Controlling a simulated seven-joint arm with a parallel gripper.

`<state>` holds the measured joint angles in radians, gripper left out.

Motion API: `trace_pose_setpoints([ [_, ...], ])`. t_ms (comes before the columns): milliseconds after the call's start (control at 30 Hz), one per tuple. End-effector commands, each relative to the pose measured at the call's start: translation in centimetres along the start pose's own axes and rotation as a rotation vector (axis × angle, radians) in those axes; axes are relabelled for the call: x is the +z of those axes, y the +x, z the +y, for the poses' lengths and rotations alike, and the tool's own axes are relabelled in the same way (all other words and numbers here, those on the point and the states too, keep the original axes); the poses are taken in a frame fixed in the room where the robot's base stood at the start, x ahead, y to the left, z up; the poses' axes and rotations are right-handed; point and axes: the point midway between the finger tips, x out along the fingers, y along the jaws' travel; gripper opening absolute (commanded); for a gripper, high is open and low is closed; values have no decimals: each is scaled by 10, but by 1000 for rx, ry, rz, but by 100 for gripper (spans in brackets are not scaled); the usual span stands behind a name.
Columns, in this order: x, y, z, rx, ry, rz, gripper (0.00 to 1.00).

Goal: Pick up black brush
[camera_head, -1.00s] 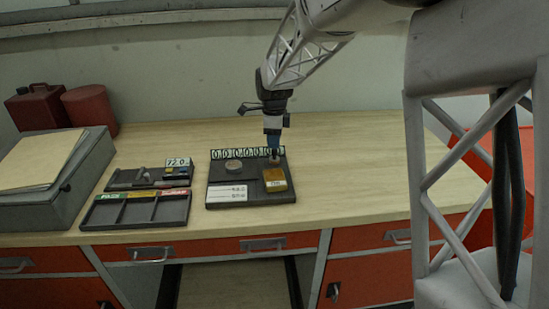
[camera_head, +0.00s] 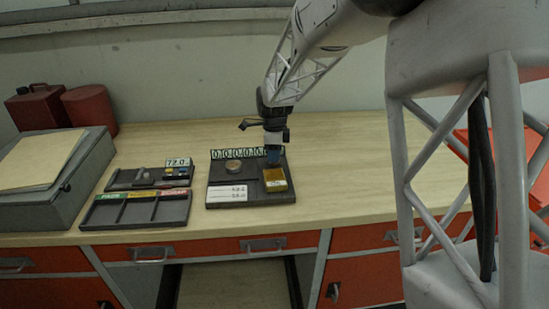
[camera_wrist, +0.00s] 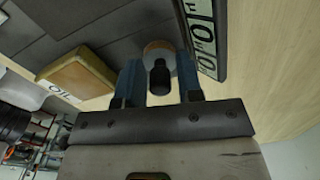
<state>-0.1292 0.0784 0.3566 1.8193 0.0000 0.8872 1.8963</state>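The brush (camera_wrist: 160,76) shows in the wrist view as a black handle on a round, tan and pale base. It stands on the dark tray (camera_head: 222,178), near the row of number plates. My gripper (camera_wrist: 160,84) is open, with one blue finger on each side of the black handle and a gap on both sides. In the head view my gripper (camera_head: 273,157) is low over the tray's back right part and hides the brush. I cannot tell how far down the handle the fingertips reach.
A yellow-brown block (camera_head: 275,180) sits close in front of my gripper; it also shows in the wrist view (camera_wrist: 76,76). A round tin (camera_head: 234,167), a white card (camera_head: 227,193) and number plates (camera_head: 232,153) share the tray. The bench (camera_head: 350,170) is clear at right.

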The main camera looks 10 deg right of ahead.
Motion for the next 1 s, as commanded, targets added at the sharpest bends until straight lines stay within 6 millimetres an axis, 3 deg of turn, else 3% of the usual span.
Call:
trace_pose_setpoints([
  [233,0,0,0,0,0,0,32],
  [433,0,0,0,0,0,0,1],
  [467,0,0,0,0,0,0,0],
  [800,0,-2,0,0,0,0,0],
  [1000,0,-13,0,-2,0,-1,0],
])
